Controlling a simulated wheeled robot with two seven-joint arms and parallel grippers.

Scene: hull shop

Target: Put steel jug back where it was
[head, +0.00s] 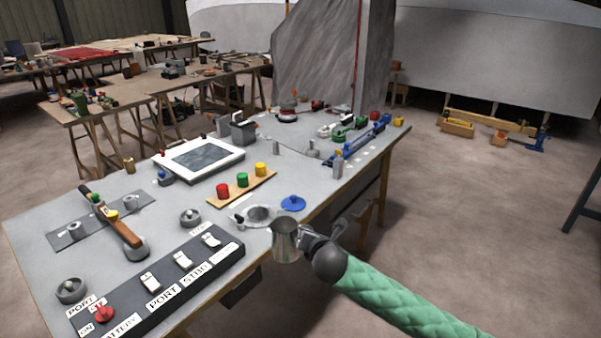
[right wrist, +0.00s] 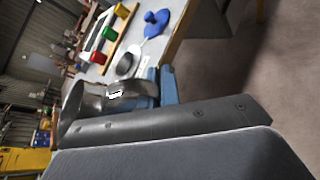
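The steel jug (head: 285,241) is upright at the near edge of the workbench, in front of a pale round plate with a dark ring (head: 258,214). My right gripper (head: 306,241) comes in from the right and is shut on the jug at its right side. In the right wrist view the jug (right wrist: 74,98) shows as curved metal beside the blue finger pads (right wrist: 160,87); the grip itself is partly hidden. My left gripper is in neither view.
A blue lid-like disc (head: 293,204) lies right of the ring plate. A switch panel (head: 160,285) fills the near left edge. Red, green and yellow knobs stand on a wooden strip (head: 228,197) behind. Open floor lies to the right.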

